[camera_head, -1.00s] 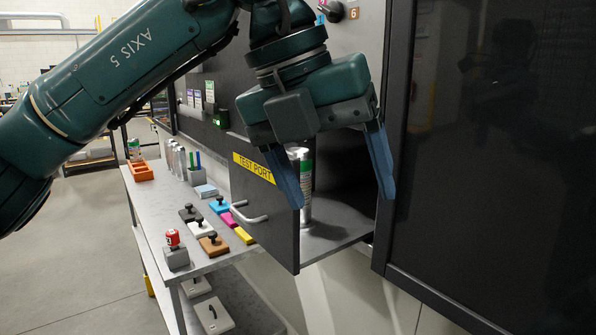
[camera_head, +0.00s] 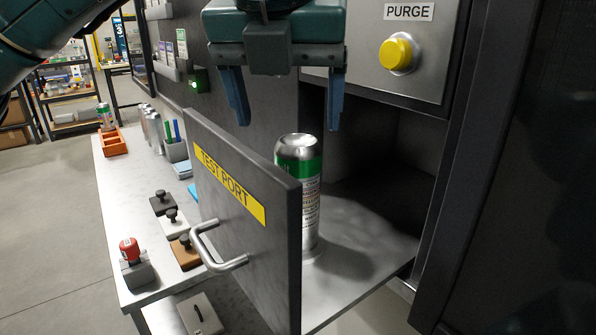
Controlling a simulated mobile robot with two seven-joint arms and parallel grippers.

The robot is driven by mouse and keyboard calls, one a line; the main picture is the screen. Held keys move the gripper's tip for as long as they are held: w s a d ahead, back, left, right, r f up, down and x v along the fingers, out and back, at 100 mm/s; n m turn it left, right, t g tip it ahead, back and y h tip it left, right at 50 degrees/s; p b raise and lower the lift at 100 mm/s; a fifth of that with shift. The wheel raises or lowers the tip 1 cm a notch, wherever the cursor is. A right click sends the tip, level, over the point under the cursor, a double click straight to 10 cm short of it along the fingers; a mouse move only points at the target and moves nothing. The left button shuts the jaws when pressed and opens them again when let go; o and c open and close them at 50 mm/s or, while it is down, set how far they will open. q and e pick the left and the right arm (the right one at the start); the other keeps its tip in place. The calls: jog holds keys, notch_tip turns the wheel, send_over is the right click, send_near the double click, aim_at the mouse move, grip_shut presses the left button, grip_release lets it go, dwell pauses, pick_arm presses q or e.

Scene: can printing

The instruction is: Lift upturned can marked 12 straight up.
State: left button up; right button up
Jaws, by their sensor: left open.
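A silver can with a green band and a printed label (camera_head: 308,190) stands upright on a grey shelf (camera_head: 365,265) inside the open test port. No number 12 can be read on it. The test port door (camera_head: 250,240), with a yellow label and a metal handle, hides part of the can's left side and lower area. My left gripper (camera_head: 287,112) is open and empty, fingers pointing down, above and apparently behind the can's top, with a finger to each side of it in the picture. My right gripper is not in view.
A yellow purge button (camera_head: 396,53) sits on the panel at upper right. The dark cabinet edge (camera_head: 470,150) bounds the right.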

aim_at(297, 142)
pick_arm(q)
jog(key=x, duration=0.2)
jog(key=p+x, duration=0.1)
jog(key=x, duration=0.5)
jog(key=shift+w+d, duration=0.25)
jog(key=shift+d, duration=0.15)
jog(key=c, duration=1)
